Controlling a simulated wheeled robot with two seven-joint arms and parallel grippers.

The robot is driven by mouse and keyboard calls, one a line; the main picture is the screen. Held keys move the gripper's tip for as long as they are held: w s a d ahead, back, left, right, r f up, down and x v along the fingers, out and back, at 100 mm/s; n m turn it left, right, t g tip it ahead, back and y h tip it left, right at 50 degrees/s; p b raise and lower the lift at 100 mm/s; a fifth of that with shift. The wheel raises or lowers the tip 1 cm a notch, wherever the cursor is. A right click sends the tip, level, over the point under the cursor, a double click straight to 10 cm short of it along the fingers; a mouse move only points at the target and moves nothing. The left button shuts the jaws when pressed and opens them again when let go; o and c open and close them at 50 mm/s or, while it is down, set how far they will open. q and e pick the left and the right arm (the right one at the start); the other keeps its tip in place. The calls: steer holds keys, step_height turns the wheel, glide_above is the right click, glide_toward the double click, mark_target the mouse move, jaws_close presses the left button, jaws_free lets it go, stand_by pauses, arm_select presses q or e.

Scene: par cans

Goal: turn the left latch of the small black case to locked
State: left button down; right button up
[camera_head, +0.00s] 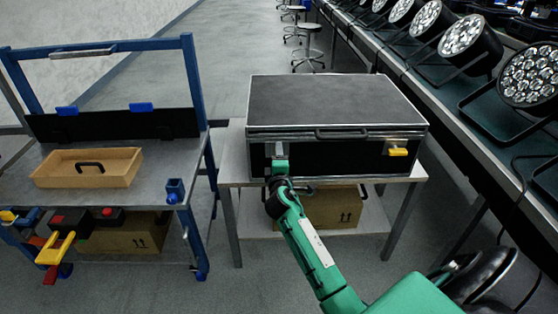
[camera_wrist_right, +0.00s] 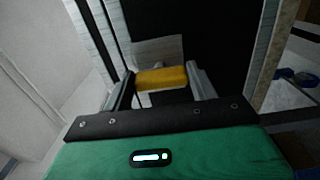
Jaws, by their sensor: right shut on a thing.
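The small black case (camera_head: 330,100) with silver edges stands closed on a small table, its front towards me. Its left latch shows a silver plate (camera_head: 278,149) in the head view; its handle is hidden there by my right gripper (camera_head: 280,169). In the right wrist view the yellow handle (camera_wrist_right: 161,78) of this latch sits between the two fingers of my right gripper (camera_wrist_right: 163,86), which is shut on it. The right latch (camera_head: 398,151) has a yellow handle lying level. My left gripper is not in view.
The case stands on a small table (camera_head: 233,170) with a cardboard box (camera_head: 332,208) on its lower shelf. A blue-framed trolley (camera_head: 190,90) with a wooden tray (camera_head: 118,178) stands left. A long bench with several par cans (camera_head: 470,42) runs along the right. Open floor lies in front.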

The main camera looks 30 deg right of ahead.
stand_by(0.4)
steer(key=o, duration=1)
steer(key=v, duration=1.4)
steer(key=shift+d, duration=0.15)
